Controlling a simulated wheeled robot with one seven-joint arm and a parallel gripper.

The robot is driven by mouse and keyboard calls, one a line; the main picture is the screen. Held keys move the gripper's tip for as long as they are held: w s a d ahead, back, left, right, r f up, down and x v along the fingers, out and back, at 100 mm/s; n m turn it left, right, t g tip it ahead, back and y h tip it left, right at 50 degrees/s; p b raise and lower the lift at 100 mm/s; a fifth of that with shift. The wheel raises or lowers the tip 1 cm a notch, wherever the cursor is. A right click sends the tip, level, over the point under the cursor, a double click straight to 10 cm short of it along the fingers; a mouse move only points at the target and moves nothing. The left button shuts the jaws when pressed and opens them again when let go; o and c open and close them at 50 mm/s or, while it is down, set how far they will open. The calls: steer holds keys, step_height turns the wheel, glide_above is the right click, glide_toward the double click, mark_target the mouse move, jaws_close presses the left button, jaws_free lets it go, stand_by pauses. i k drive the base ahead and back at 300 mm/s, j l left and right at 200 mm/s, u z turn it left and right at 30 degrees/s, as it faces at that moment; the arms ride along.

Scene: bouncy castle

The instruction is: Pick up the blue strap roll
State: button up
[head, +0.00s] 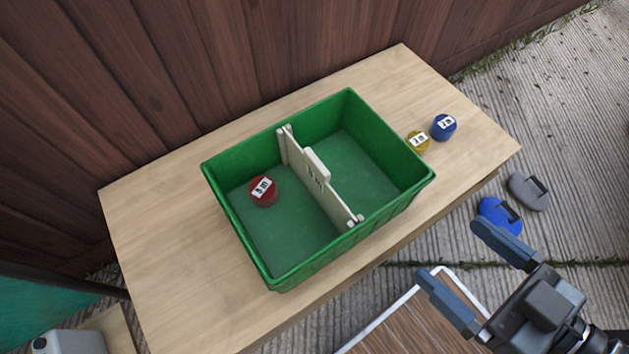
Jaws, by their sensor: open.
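The blue strap roll (444,127) stands on the wooden table (180,262) near its right end, with a white label on it. A yellow roll (418,141) with a white label stands just to its left, close to it. My gripper (452,262) is at the lower right, off the front edge of the table. Its two fingers are apart with nothing between them. It is well below the blue roll in the picture.
A green crate (276,283) with a pale divider (318,181) stands mid-table; a red roll (263,191) lies in its left compartment. A wooden wall (200,60) runs behind. Blue (499,214) and grey (528,191) objects lie on the ground at right.

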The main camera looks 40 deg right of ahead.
mark_target(443, 127)
steer(key=k+l+z, duration=0.15)
steer(key=l+z, duration=0.2)
steer(key=k+l+z, duration=0.1)
steer(key=l+z, duration=0.25)
